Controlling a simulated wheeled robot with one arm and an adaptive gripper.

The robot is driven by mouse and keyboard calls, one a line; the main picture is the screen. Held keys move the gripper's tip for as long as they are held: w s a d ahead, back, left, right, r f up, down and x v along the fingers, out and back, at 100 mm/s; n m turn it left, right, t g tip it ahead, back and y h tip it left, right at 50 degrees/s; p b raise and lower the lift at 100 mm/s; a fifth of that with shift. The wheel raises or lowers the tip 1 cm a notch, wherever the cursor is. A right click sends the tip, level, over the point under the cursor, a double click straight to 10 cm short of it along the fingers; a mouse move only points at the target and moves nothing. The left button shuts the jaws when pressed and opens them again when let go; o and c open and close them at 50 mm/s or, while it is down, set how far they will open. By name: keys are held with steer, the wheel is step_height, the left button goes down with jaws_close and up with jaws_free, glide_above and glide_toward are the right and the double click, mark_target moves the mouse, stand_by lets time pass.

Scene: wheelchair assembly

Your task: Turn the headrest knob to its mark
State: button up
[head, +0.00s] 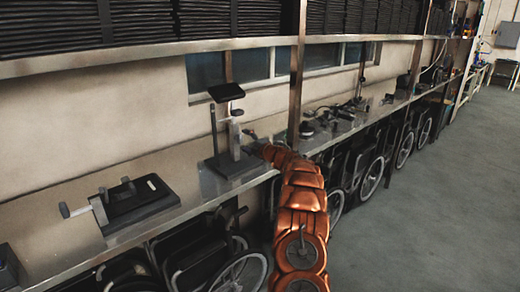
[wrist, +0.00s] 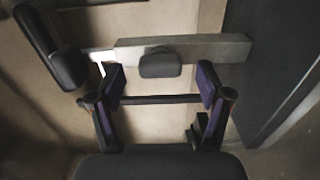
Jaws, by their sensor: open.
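The headrest fixture stands on the bench in the head view, with a black headrest pad (head: 226,92) on top and a grey upright post (head: 234,140). The pad also shows at the left of the wrist view (wrist: 46,42), where the post (wrist: 210,48) lies sideways. A dark rounded knob (wrist: 160,65) sits on the post, between and just beyond the fingertips. My gripper (wrist: 161,82) is open, its purple-padded fingers apart on either side of the knob with gaps. I cannot make out a mark.
A second dark rounded grip (wrist: 68,70) sticks out near the pad. A thin dark rod (wrist: 160,100) runs alongside the post. The fixture's dark base (head: 228,165) rests on the bench. Another fixture with a crank (head: 130,200) is at left; wheelchairs (head: 240,272) stand below.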

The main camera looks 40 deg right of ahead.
steer(key=s, duration=0.9)
steer(key=shift+s, duration=0.3)
steer(key=shift+a, duration=0.1)
steer(key=w+a+r+m+g+h, duration=0.1)
steer(key=a+r+m+g+h, duration=0.1)
steer(key=a+r+m, duration=0.4)
steer(key=w+a+r+m+g+h, duration=0.1)
steer(key=a+m+g+h, duration=0.2)
steer(key=a, duration=0.4)
steer(key=s+a+f+m+g+y, duration=0.1)
steer(key=s+a+f+m+g, duration=0.15)
steer(key=s+a, duration=0.6)
steer(key=s+a+f+m+g, duration=0.1)
steer(key=s+a+m+g, duration=0.2)
steer(key=s+a, duration=0.5)
steer(key=s+a+f+m+g+y, duration=0.1)
steer(key=s+a+f+g, duration=0.1)
steer(key=s+a, duration=0.5)
steer(key=s+a+f+m+g+y, duration=0.1)
steer(key=s+a+g, duration=0.3)
steer(key=s, duration=1.2)
steer(key=s+a+f+m+g+y, duration=0.1)
steer(key=s+a+f+g+y, duration=0.1)
steer(key=s+a, duration=0.8)
steer(key=s+f+g, duration=0.1)
steer(key=s, duration=0.1)
steer(key=shift+s, duration=0.3)
